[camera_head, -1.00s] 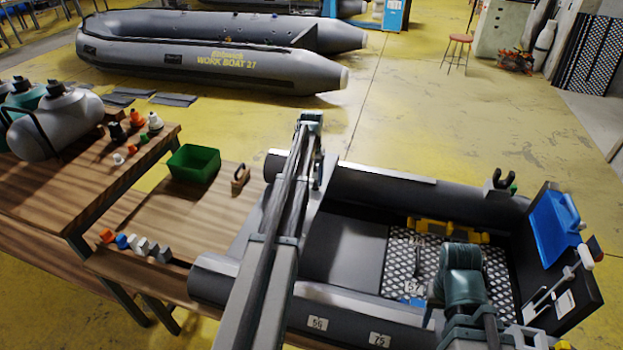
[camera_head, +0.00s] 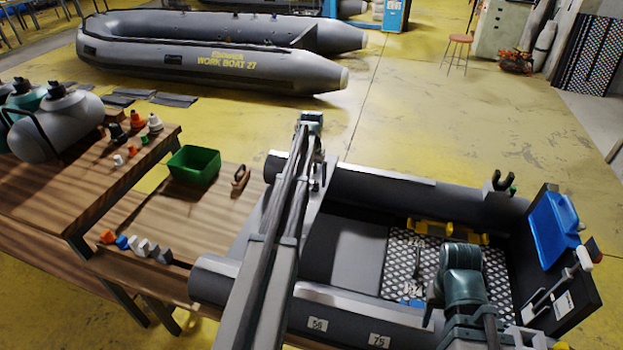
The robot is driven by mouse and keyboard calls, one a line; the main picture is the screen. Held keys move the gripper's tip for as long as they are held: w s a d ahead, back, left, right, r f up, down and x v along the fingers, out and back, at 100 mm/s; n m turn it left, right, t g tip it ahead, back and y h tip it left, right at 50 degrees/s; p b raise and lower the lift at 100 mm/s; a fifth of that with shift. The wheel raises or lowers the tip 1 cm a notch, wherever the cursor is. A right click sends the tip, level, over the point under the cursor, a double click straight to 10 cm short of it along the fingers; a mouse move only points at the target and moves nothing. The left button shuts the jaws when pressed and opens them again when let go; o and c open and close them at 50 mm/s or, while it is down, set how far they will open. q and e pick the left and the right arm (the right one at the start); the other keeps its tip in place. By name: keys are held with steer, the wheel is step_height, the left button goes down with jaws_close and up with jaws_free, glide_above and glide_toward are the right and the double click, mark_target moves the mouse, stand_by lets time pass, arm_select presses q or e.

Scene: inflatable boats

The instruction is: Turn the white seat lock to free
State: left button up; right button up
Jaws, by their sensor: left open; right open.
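The grey inflatable boat (camera_head: 375,185) lies at the lower right with its inside open to view. I cannot single out the white seat lock for sure. A white knob (camera_head: 585,258) and a pale lever (camera_head: 545,297) show on the boat's dark end board. My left arm reaches over the boat's left end; its gripper (camera_head: 316,180) is small and dark beside the arm, open, with no held thing visible. My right arm stands over the patterned floor plate; its gripper (camera_head: 433,316) is mostly hidden by the teal wrist, open, apart from the white knob.
A blue container (camera_head: 556,229) sits at the end board. A yellow part (camera_head: 447,229) lies along the far side of the floor plate. A green bin (camera_head: 194,164) and several small coloured parts stand on the wooden benches at left.

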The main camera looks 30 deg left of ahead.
mark_target(312, 182)
arm_select(q)
step_height(312, 182, up, 13)
steer(key=p, duration=1.2)
steer(key=shift+p, duration=0.35)
steer(key=shift+d, duration=0.1)
steer(key=s+d+m, duration=0.1)
steer(key=s+d, duration=0.4)
steer(key=d, duration=0.6)
steer(key=s+d+m, duration=0.2)
steer(key=s+d, duration=0.2)
steer(key=d, duration=0.6)
steer(key=s+d+m+y, duration=0.1)
steer(key=s+d+m, duration=0.2)
steer(key=s+d, duration=1.4)
steer(key=s, duration=0.2)
steer(key=shift+s+r, duration=0.15)
steer(key=shift+s, duration=0.15)
